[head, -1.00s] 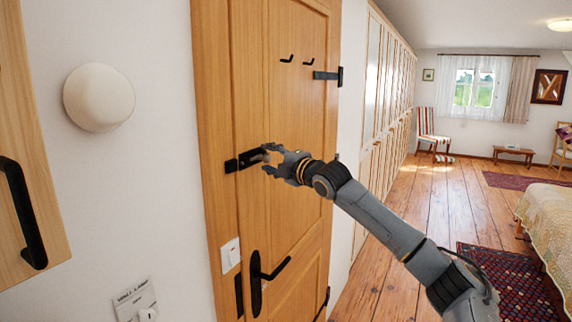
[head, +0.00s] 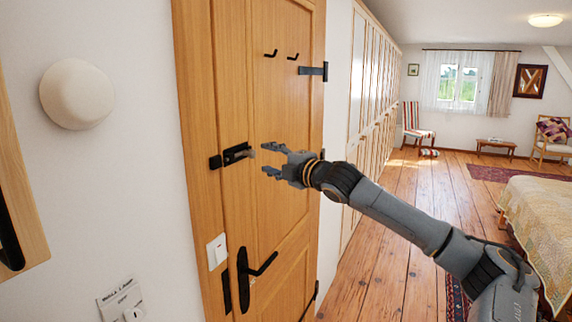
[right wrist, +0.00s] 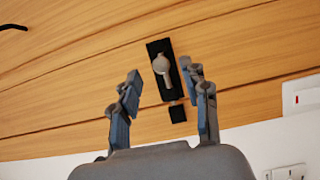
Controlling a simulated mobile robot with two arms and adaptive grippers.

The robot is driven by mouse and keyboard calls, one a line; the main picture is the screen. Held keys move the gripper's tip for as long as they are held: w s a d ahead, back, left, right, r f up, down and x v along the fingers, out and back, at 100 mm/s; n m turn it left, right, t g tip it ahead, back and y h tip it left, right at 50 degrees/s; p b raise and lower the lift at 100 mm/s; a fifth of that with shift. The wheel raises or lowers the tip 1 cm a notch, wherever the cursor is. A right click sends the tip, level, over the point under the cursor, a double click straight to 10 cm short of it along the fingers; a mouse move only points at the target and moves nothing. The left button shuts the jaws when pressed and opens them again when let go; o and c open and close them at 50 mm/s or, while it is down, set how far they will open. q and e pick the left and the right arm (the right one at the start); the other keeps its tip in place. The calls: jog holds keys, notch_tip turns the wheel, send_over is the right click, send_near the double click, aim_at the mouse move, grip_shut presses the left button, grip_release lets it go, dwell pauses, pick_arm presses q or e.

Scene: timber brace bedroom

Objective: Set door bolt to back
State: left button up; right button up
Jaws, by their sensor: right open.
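The door bolt (head: 236,155) is a black plate on the wooden door (head: 268,205), above the handle. Its small keeper (head: 215,162) sits on the left, at the door's edge. The bolt's grey knob (head: 252,153) is at the plate's right part. In the right wrist view the bolt plate (right wrist: 169,88) lies beyond the fingertips; its knob (right wrist: 161,64) points out near the far end, away from the keeper (right wrist: 177,113). My right gripper (head: 267,160) is open and empty, just right of the knob and apart from it. My left gripper is out of view.
A black door handle (head: 258,264) and a white switch (head: 217,251) are below the bolt. Coat hooks (head: 281,55) are above. A round white lamp (head: 77,94) is on the left wall.

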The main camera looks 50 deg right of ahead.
jog(key=shift+s+a, duration=0.2)
jog(key=shift+s, duration=2.45)
